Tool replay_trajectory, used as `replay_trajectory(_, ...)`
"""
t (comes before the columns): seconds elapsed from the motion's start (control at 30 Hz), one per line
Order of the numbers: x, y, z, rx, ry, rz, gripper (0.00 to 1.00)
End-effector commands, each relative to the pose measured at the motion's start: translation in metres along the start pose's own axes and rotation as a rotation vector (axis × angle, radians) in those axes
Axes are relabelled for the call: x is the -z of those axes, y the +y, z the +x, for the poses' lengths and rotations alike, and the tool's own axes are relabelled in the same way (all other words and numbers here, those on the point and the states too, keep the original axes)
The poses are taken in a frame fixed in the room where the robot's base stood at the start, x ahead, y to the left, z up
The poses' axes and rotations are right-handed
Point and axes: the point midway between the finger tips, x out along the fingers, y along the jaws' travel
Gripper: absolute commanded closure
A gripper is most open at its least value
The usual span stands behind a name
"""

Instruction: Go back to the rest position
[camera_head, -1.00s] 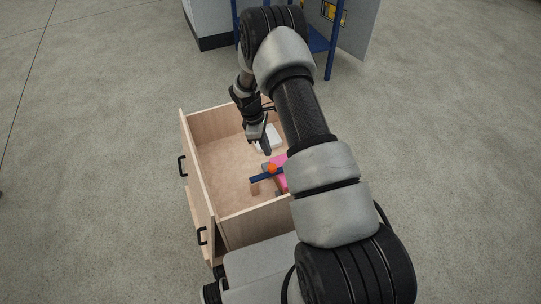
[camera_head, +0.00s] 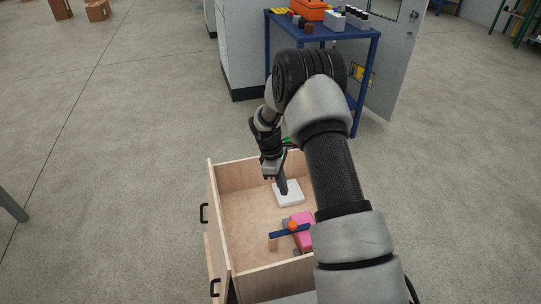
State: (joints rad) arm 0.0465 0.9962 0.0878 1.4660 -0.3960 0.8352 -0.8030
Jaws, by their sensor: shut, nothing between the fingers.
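My gripper (camera_head: 283,190) points down over the open wooden drawer box (camera_head: 245,178), above or beside a white flat block (camera_head: 291,196). Its fingers are together and I see nothing held between them. My arm reaches up from the lower right and bends down to the gripper, hiding the right part of the drawer box. Inside the box lie a blue bar (camera_head: 283,233) with an orange round part (camera_head: 292,226) and a pink object (camera_head: 303,240), partly covered by my arm. Whether the fingertips touch the white block I cannot tell.
A blue table (camera_head: 352,36) with an orange case (camera_head: 308,10) and small items stands behind the box. A grey cabinet (camera_head: 245,50) is left of it, an open grey door (camera_head: 400,60) right. Cardboard boxes (camera_head: 97,10) lie far left. The left floor is mostly clear.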

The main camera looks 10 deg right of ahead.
Motion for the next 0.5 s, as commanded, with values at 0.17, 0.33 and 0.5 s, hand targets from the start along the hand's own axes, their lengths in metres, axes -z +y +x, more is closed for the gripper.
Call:
replay_trajectory(0.17,-0.001,0.001,-0.006,-0.005,0.003,0.008,1.00)
replay_trajectory(0.33,-0.012,0.000,-0.057,-0.041,0.031,0.089,1.00)
replay_trajectory(0.5,-0.035,-0.016,-0.137,-0.090,0.087,0.236,1.00)
